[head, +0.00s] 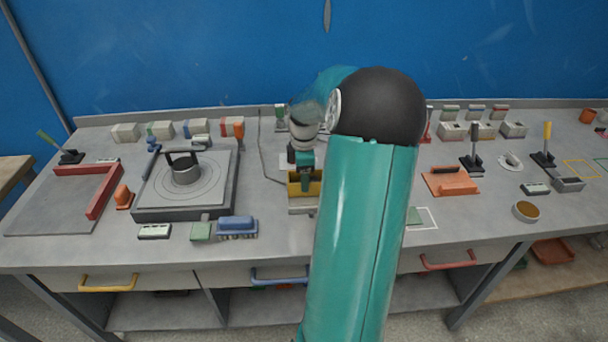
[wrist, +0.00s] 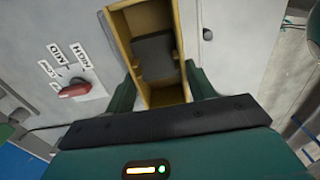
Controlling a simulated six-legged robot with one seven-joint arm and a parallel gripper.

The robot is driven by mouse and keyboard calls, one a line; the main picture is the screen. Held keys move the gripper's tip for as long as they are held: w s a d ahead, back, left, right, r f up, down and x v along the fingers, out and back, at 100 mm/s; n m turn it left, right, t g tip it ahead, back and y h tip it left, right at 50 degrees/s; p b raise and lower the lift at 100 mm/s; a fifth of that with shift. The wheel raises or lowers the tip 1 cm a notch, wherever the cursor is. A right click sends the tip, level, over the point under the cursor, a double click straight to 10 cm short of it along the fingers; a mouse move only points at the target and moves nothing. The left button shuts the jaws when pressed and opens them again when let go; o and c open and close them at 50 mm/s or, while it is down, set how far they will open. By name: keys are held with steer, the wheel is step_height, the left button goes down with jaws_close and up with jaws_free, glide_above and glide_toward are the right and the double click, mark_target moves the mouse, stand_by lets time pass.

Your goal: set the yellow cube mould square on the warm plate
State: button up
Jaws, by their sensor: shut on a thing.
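The yellow cube mould (head: 312,189) is at the middle of the bench in the head view. It is an open yellow box with a dark grey inside in the wrist view (wrist: 164,97). My gripper (head: 305,178) is shut on it, with a green finger on each side in the wrist view (wrist: 160,85). A light grey block (head: 302,209), apparently the warm plate, shows just below the mould. A pale surface with a red LOW-MID-HIGH dial (wrist: 75,90) lies beside the mould in the wrist view. I cannot tell whether the mould touches the plate or sits square.
A round-topped grey turntable-like unit (head: 150,205) stands left of the mould. A blue brush-like block (head: 237,226) and a small green block (head: 201,230) lie nearer the front edge. An orange float (head: 450,182) lies to the right. My arm hides the bench right of the mould.

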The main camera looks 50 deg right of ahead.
steer(key=shift+f, duration=0.15)
steer(key=o, duration=1.1)
step_height(320, 180, up, 12)
steer(key=w+a+r+m+h, duration=0.1)
steer(key=w+a+r, duration=0.1)
steer(key=a, duration=0.4)
steer(key=w+a+r, duration=0.2)
steer(key=a, duration=0.4)
steer(key=s+a+r+m+t+h, duration=0.1)
steer(key=s+a+r+m+t, duration=0.1)
steer(key=a, duration=1)
steer(key=s+a+m+t, duration=0.1)
steer(key=s+a, duration=0.2)
steer(key=a, duration=0.3)
steer(key=s+a+f+m+t+y, duration=0.1)
steer(key=s+a+m, duration=0.1)
steer(key=a, duration=0.3)
steer(key=s+a+f+m+t+y, duration=0.1)
steer(key=s+a+m, duration=0.1)
steer(key=s+a, duration=0.2)
steer(key=shift+s+a+f+t, duration=0.1)
steer(key=shift+s+a+t, duration=0.05)
steer(key=shift+a, duration=0.5)
steer(key=shift+s+a+t, duration=0.15)
steer(key=shift+a, duration=0.5)
